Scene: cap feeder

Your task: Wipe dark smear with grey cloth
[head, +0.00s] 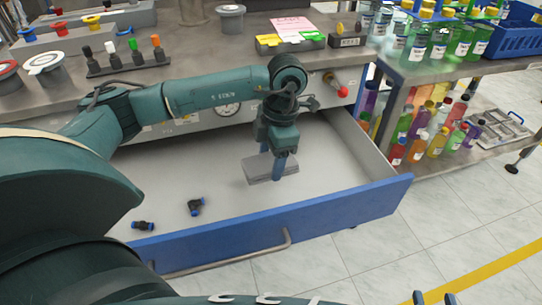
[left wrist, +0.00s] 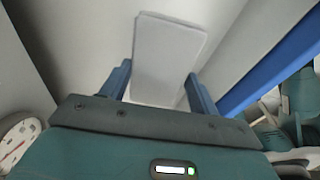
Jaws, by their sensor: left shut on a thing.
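The grey cloth (head: 258,167) looks like a flat pale-grey pad, low inside the open drawer. My left gripper (head: 275,170) reaches down into the drawer and is shut on it. In the left wrist view the cloth (left wrist: 168,55) lies between the two blue fingers and extends beyond them. I cannot tell whether the cloth touches the drawer floor.
The open drawer (head: 330,208) has a blue front with a metal handle. The grey bench top (head: 190,62) holds markers and containers. Colored bottles (head: 440,42) stand on the right-hand shelves.

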